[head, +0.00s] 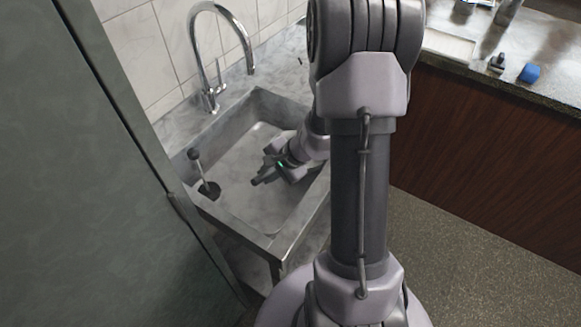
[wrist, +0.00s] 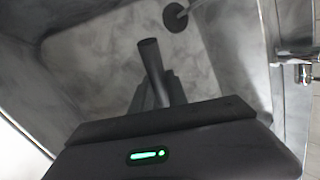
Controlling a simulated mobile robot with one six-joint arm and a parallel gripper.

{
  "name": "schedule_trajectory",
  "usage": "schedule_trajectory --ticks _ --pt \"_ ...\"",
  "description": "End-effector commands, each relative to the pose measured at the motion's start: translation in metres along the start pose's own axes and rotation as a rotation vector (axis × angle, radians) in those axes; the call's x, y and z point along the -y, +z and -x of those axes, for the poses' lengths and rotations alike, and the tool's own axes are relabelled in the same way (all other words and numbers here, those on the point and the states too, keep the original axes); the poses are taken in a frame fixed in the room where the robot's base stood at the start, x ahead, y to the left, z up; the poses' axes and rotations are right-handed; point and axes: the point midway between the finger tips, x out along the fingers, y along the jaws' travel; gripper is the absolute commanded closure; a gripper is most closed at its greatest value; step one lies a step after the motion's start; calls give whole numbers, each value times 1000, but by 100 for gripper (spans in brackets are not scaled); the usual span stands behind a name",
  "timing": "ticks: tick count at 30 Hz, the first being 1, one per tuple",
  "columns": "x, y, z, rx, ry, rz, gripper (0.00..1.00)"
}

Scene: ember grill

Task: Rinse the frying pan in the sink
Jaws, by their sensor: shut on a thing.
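My gripper (head: 272,164) is low inside the metal sink (head: 232,211), near the middle of the basin. In the wrist view my gripper (wrist: 158,90) is shut on a dark, rounded handle (wrist: 150,57), which sticks out past the fingers toward the basin floor. I take it for the frying pan's handle, but the pan's body is not visible in either view. A curved chrome faucet (head: 216,50) stands at the sink's back edge. I cannot make out any running water.
A tall grey-green cabinet (head: 95,170) closes off the left. On the right counter (head: 470,75) are a blue item (head: 529,73) and a small dark item (head: 497,63). The floor (head: 470,240) at right is clear.

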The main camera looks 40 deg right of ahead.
Motion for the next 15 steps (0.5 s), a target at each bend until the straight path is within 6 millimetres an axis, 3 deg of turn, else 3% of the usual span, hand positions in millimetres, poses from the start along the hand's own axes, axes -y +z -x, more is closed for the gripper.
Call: schedule_trajectory --ticks 15 --pt "32 12 51 -1 -1 3 100"
